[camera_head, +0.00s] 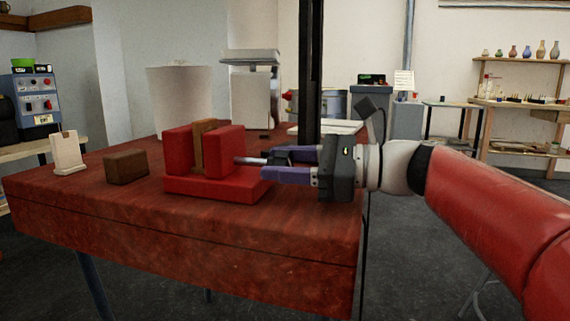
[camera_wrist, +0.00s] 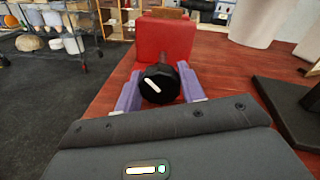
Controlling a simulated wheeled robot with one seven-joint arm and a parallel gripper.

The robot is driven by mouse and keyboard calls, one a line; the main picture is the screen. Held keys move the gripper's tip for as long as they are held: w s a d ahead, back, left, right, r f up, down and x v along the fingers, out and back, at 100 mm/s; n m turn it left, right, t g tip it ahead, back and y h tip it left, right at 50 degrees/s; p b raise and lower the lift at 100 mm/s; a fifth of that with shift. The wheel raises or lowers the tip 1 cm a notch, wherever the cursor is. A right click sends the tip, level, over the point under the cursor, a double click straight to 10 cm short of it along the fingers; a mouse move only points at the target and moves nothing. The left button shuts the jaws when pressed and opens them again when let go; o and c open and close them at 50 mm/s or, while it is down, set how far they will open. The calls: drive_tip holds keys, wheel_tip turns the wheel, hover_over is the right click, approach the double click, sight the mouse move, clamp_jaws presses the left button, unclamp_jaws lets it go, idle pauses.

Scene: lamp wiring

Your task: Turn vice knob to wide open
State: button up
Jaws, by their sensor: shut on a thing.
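The red vice (camera_head: 216,184) stands on the red-brown table, with a brown wooden block (camera_head: 203,146) upright between its two jaws. A metal rod (camera_head: 250,161) comes out of its right side toward my gripper. My gripper (camera_head: 284,165) reaches in from the right with its purple fingers pointing left. In the wrist view my gripper (camera_wrist: 157,92) is shut on the black vice knob (camera_wrist: 158,86), one finger on each side. The knob's white mark slants from upper left to lower right. The vice's red end face (camera_wrist: 163,38) lies just beyond the knob.
A brown block (camera_head: 126,168) and a cream stand (camera_head: 68,153) sit on the table (camera_head: 130,225) left of the vice. A large white cylinder (camera_head: 182,97) and a black post (camera_head: 311,70) rise behind. The table's front left is bare.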

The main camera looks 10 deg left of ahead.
drive_tip(key=o, duration=1)
drive_tip(key=shift+c, duration=0.2)
drive_tip(key=shift+d, duration=0.1)
drive_tip(key=d+p, duration=0.1)
drive_tip(key=d, duration=0.6)
drive_tip(key=shift+s+d, duration=0.1)
drive_tip(key=shift+d, duration=0.25)
drive_tip(key=shift+r, duration=0.1)
